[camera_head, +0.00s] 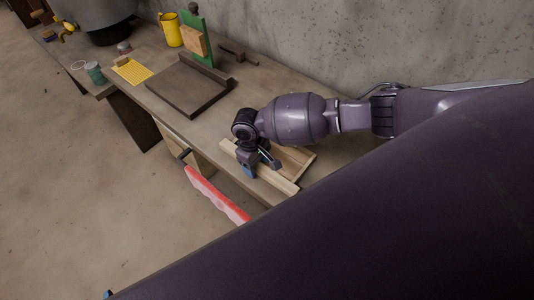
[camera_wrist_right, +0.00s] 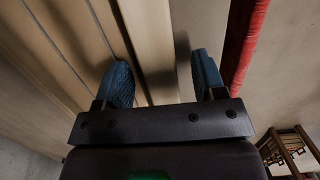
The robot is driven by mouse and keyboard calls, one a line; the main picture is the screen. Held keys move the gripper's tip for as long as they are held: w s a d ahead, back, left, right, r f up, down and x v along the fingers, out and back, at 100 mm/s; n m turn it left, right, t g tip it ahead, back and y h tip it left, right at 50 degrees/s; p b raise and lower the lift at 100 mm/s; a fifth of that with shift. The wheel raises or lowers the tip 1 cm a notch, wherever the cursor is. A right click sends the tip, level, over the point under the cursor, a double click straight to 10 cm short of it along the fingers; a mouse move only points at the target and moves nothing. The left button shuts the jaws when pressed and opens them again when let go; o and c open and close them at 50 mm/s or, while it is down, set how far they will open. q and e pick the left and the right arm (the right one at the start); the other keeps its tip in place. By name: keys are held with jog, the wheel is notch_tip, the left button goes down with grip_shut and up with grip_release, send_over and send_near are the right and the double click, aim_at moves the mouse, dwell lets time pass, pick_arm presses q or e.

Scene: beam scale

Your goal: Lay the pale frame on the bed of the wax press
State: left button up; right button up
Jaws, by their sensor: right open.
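The pale frame (camera_head: 279,181) lies near the front edge of the bench, its pale wooden bars running toward the lower right. My right gripper (camera_head: 259,166) is over its front bar. In the right wrist view my right gripper (camera_wrist_right: 162,80) is open, its blue fingertips on either side of a pale bar (camera_wrist_right: 150,40); I cannot tell whether they touch it. A dark brown flat slab (camera_head: 180,90), which looks like the press bed, lies farther left with nothing on it. A small blue piece at the bottom edge of the head view may be my left gripper's tip.
A green upright board (camera_head: 197,32) with a wooden block and a yellow jug (camera_head: 170,30) stand behind the slab. A yellow sheet (camera_head: 133,71) lies left of it. A red bar (camera_head: 215,195) runs along the front edge and shows in the right wrist view (camera_wrist_right: 245,40).

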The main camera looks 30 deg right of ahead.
jog(key=shift+c, duration=0.3)
jog(key=c, duration=1.1)
